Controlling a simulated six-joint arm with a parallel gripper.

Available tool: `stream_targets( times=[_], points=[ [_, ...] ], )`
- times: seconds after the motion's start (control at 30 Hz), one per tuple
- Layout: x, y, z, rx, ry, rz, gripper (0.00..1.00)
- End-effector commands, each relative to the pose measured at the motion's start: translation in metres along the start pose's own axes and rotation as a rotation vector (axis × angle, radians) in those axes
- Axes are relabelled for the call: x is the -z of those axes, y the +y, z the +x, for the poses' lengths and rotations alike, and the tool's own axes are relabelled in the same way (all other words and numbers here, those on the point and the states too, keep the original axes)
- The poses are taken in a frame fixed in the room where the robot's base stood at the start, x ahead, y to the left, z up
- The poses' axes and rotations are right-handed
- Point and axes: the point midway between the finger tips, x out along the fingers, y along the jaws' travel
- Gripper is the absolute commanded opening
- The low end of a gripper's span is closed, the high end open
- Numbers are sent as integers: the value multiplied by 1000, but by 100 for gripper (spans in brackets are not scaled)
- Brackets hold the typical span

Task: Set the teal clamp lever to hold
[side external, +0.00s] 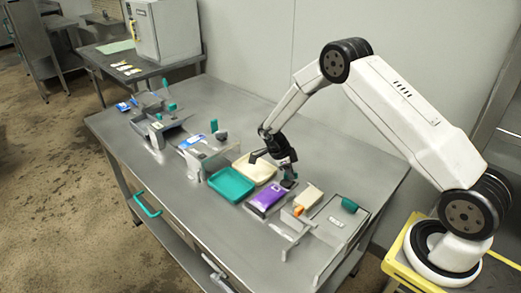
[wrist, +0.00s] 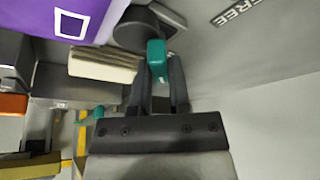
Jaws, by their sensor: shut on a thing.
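In the wrist view, the teal clamp lever (wrist: 156,60) shows its teal grip between the two dark fingers of my gripper (wrist: 161,75), which is shut on it. The lever joins a dark round pivot (wrist: 136,28) just beyond. A label reading FREE (wrist: 240,12) is on the grey surface to the right of the lever. No hold label shows. In the side external view, my gripper (side external: 286,170) is low over the table beside a purple pouch (side external: 268,198), and the held lever is mostly hidden there.
A teal tray (side external: 231,185) and a cream tray (side external: 255,168) lie left of the gripper. A beige block (side external: 309,195), an orange piece (side external: 298,211) and a grey fixture with another teal handle (side external: 349,205) stand to the right. More fixtures stand at the far left.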

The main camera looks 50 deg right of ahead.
Motion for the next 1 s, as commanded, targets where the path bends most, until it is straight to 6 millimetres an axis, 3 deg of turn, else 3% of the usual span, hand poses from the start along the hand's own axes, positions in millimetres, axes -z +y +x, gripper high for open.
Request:
stream_targets(
  times=[0.03,0.07,0.1,0.17,0.63,1.0],
  points=[
    [0,0,-1,0,0,4,0],
    [0,0,-1,0,0,4,28],
    [0,0,-1,0,0,3,41],
    [0,0,-1,0,0,3,57],
    [0,0,-6,1,-1,1,57],
    [0,0,-48,3,-2,1,57]
  ],
)
